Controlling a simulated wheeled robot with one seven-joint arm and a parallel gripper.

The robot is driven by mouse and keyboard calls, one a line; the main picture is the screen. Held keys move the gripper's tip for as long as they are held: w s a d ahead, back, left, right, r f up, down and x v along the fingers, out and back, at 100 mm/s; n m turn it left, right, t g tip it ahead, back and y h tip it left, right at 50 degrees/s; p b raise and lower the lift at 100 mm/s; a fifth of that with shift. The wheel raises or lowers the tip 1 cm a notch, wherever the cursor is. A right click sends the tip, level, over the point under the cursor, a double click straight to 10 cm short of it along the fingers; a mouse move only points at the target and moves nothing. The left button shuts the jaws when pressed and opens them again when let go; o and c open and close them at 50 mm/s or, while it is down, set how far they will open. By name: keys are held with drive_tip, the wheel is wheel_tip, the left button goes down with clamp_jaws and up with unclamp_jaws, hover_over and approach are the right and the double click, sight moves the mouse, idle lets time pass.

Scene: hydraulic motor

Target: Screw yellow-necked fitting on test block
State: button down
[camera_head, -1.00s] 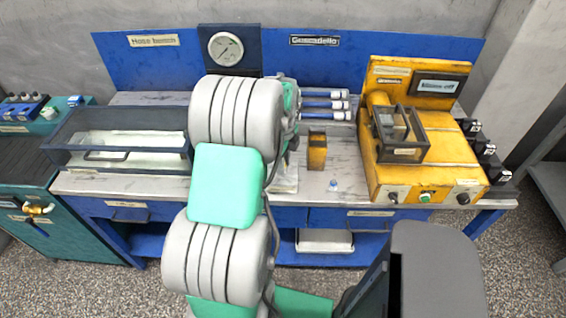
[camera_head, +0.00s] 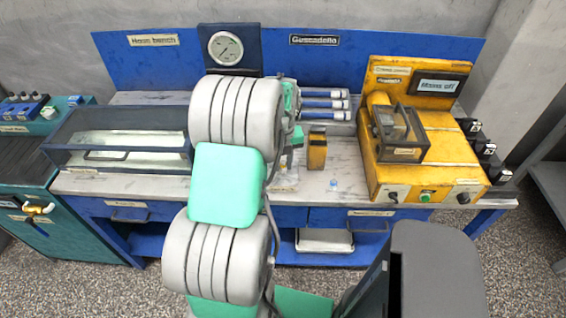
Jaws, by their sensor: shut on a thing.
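My arm's thick grey and green links fill the middle of the head view and hide my gripper. Only a bit of the wrist shows past their right edge. Something clear and pale (camera_head: 284,183) lies close to my arm, partly hidden.
The marble-topped bench (camera_head: 350,178) has a glass-sided case (camera_head: 115,140) at left and a yellow machine (camera_head: 425,175) at right. A pressure gauge (camera_head: 225,48) stands at the back. Several blue-and-white cylinders (camera_head: 325,104) lie behind the block. Bare bench shows around the block.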

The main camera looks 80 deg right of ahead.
drive_tip(key=shift+m, duration=0.5)
drive_tip(key=shift+m, duration=0.5)
drive_tip(key=c, duration=1.3)
unclamp_jaws()
drive_tip(key=n, duration=1)
